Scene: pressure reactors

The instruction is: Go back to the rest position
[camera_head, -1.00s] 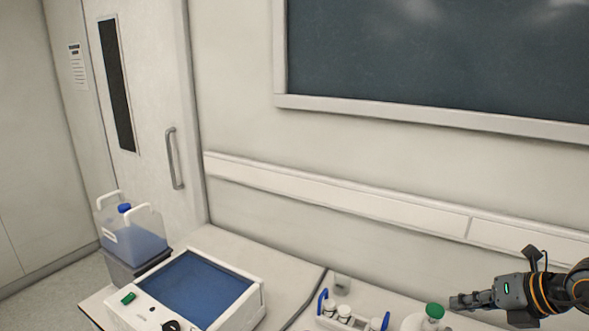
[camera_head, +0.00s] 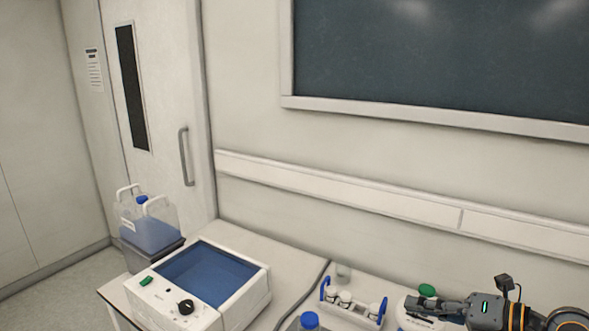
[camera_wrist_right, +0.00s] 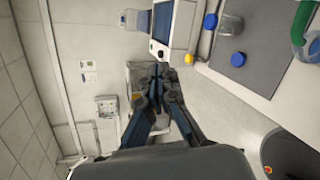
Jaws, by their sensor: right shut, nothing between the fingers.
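My right gripper (camera_head: 412,307) comes in from the lower right in the head view. It is shut and empty, its fingers pointing left, in front of a green-capped bottle (camera_head: 427,290) and hiding part of it. In the right wrist view my right gripper (camera_wrist_right: 158,72) also shows, with its fingers together and nothing between them. My left gripper is in neither view.
A bench holds a blue-topped white device (camera_head: 210,275), a rack with white-capped vials (camera_head: 345,300) and a blue cap (camera_head: 309,320). A jug of blue liquid (camera_head: 150,230) stands beyond the device. The right wrist view shows a grey mat (camera_wrist_right: 245,55) and open floor.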

